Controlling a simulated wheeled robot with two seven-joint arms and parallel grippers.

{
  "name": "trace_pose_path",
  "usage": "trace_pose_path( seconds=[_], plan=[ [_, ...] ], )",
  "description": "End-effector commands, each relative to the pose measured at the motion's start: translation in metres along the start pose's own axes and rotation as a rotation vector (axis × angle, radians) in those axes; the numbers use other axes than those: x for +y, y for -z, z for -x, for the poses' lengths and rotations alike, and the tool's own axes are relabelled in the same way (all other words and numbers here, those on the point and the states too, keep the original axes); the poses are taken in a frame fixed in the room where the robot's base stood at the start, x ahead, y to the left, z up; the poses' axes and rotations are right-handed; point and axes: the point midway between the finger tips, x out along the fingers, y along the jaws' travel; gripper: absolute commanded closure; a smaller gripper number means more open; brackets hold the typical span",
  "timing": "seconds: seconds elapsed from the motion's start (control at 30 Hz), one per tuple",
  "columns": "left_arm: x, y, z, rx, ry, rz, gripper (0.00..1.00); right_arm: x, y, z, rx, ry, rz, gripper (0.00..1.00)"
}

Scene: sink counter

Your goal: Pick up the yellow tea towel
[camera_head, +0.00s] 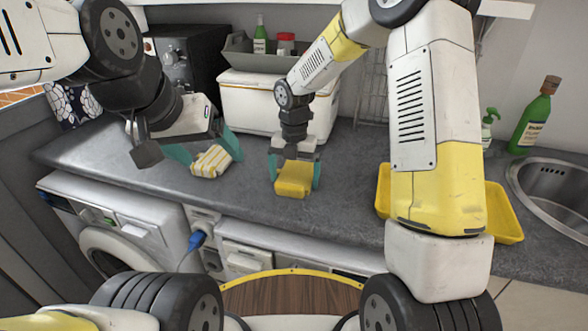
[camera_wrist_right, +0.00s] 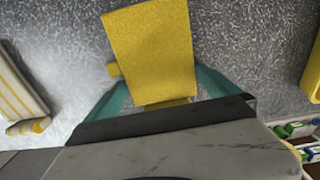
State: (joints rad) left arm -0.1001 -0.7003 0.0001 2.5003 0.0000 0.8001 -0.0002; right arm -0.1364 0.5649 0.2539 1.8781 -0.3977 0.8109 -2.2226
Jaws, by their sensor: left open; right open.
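The yellow tea towel (camera_head: 293,180) lies folded on the grey counter in the head view. It also shows in the right wrist view (camera_wrist_right: 152,50), reaching back between the fingers. My right gripper (camera_head: 294,172) is over the towel from above, open, with one teal finger on each side of it. I cannot tell whether the fingers touch the cloth. My left gripper (camera_head: 205,148) is open at a folded white-and-yellow striped cloth (camera_head: 211,163), its teal fingers to either side. The striped cloth also shows at the left of the right wrist view (camera_wrist_right: 20,90).
A yellow tray (camera_head: 507,215) is partly hidden behind my right arm, beside the steel sink (camera_head: 560,190). A white bin (camera_head: 250,100) and a black appliance (camera_head: 188,60) stand at the back. A green bottle (camera_head: 532,118) stands by the sink. Counter between the two cloths is clear.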

Motion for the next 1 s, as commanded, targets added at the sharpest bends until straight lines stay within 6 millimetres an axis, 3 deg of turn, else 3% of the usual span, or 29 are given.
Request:
trace_pose_path(
  seconds=[0.07,0.4,0.77,1.0],
  plan=[
    [0.0,0.0,0.0,0.0,0.0,0.0,0.2,0.0,0.0,0.0,0.0,0.0,0.0,0.0],
    [0.0,0.0,0.0,0.0,0.0,0.0,0.2,0.0,0.0,0.001,-0.001,-0.001,-0.001,0.61],
    [0.0,0.0,0.0,0.0,0.0,0.0,0.2,0.0,-0.001,0.007,-0.002,-0.001,-0.001,0.62],
    [0.0,0.0,0.0,0.0,0.0,0.0,0.2,0.0,-0.001,0.035,-0.004,-0.002,-0.002,0.62]
  ],
)
